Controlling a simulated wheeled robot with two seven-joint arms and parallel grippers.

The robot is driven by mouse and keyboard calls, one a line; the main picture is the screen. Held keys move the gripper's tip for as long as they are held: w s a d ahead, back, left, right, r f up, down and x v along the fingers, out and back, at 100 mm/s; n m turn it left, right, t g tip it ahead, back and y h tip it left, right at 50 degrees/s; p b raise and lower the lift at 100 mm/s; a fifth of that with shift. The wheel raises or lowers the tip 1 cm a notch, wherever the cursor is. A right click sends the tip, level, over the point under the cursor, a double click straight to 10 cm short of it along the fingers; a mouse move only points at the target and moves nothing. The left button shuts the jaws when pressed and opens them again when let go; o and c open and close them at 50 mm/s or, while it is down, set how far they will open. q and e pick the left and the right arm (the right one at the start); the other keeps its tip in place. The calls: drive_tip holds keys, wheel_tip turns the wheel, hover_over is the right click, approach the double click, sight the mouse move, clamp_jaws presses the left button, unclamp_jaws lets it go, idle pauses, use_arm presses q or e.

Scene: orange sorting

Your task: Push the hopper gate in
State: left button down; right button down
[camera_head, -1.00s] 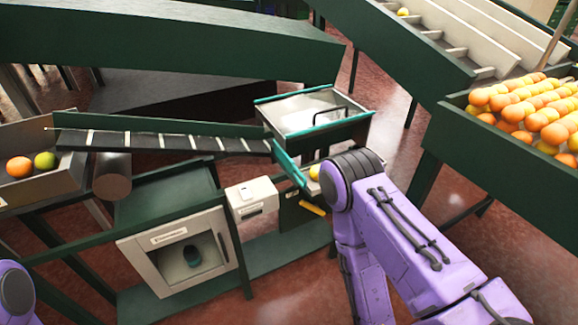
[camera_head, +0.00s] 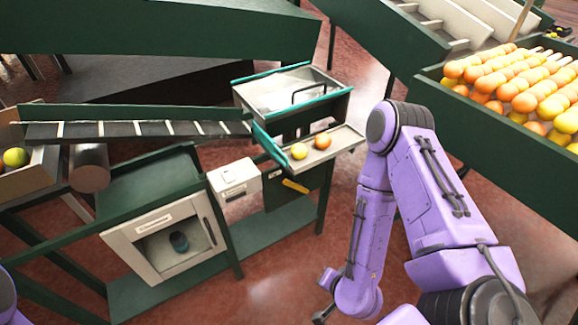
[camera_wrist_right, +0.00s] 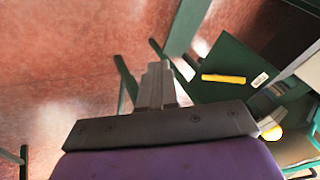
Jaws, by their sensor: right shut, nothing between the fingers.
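The hopper (camera_head: 262,98) is a pale metal box with teal rims at the upper middle of the head view. A black wire handle (camera_head: 309,90) stands at its right part; I cannot tell for sure which part is the gate. Below it a tray (camera_head: 343,143) holds a yellow fruit (camera_head: 299,151) and an orange one (camera_head: 322,141). My right gripper (camera_head: 322,316) hangs low, near the bottom edge of the head view, well apart from the hopper. In the right wrist view its fingers (camera_wrist_right: 157,84) are together and empty. My left gripper is out of view.
A dark belt (camera_head: 130,130) leads to the hopper from the left. A white box (camera_head: 235,178) and a cabinet (camera_head: 130,245) stand below it. A yellow bar (camera_head: 295,186) is on the dark panel under the tray. A fruit-filled bin (camera_head: 470,113) stands right.

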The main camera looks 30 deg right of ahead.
drive_tip(key=w+r+m+t+h, duration=0.1)
drive_tip(key=w+r+m+t, duration=0.5)
drive_tip(key=r+m, duration=0.5)
drive_tip(key=w+r+m+t+h, duration=0.1)
drive_tip(key=w+r+m+t, duration=0.6)
drive_tip(key=m, duration=0.7)
drive_tip(key=w+d+g, duration=0.2)
drive_tip(key=w+d, duration=0.1)
drive_tip(key=w, duration=0.9)
drive_tip(key=shift+w, duration=0.15)
drive_tip(key=shift+d+r, duration=0.1)
drive_tip(key=shift+d, duration=0.05)
